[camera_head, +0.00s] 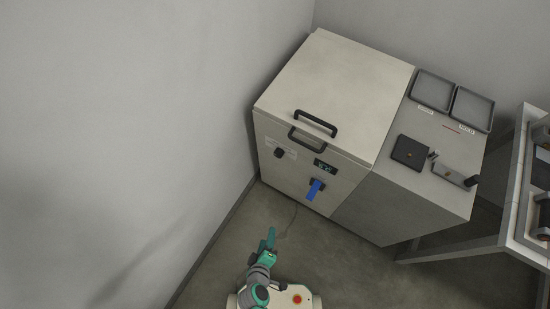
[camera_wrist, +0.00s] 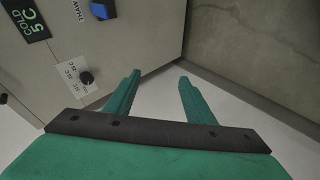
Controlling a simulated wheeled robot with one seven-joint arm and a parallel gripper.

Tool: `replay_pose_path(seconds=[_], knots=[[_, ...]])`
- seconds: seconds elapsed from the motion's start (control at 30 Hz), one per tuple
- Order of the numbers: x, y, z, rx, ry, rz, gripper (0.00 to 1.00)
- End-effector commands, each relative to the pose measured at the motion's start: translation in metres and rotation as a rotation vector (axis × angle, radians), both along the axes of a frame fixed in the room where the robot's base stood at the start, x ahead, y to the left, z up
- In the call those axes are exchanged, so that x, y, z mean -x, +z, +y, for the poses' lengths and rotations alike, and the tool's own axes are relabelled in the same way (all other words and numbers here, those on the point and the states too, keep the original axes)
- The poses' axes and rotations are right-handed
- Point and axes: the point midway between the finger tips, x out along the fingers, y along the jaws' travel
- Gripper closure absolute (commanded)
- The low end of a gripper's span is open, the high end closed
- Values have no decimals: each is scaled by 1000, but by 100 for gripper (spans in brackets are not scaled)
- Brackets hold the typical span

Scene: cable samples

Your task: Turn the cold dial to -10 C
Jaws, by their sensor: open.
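The cold dial, a small black round knob (camera_head: 279,152), is on the upper left of the cabinet front. In the wrist view the dial (camera_wrist: 87,78) sits on a white label with small temperature marks; its pointer setting is too small to read. A dark display (camera_head: 325,168) is to its right; in the wrist view the display (camera_wrist: 28,25) shows "COLD" and a green 5 C, with any sign unclear. My teal gripper (camera_head: 268,238) is low in front of the cabinet. In the wrist view its fingers (camera_wrist: 159,84) are apart, empty and clear of the dial.
The pale cabinet (camera_head: 340,85) has a black lid handle (camera_head: 316,122). A blue switch (camera_head: 314,190) is below the display, by a "THAW" label. A grey counter (camera_head: 400,205) with trays stands at the right, and a wall at the left. The floor before the cabinet is clear.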

Motion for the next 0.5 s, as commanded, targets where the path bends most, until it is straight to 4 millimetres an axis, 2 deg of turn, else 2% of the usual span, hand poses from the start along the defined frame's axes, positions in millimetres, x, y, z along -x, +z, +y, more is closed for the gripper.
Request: replay_pose_path(seconds=[0.03, 0.1, 0.23, 0.37, 0.5], knots=[[-15, -14, 0, 89, 34, 13, 51], [-32, -28, -4, 223, 70, 31, 51], [-70, -41, -9, 477, 129, 41, 51], [-115, -36, -10, 737, 169, 19, 51], [-165, -11, 0, 1004, 186, -36, 51]])
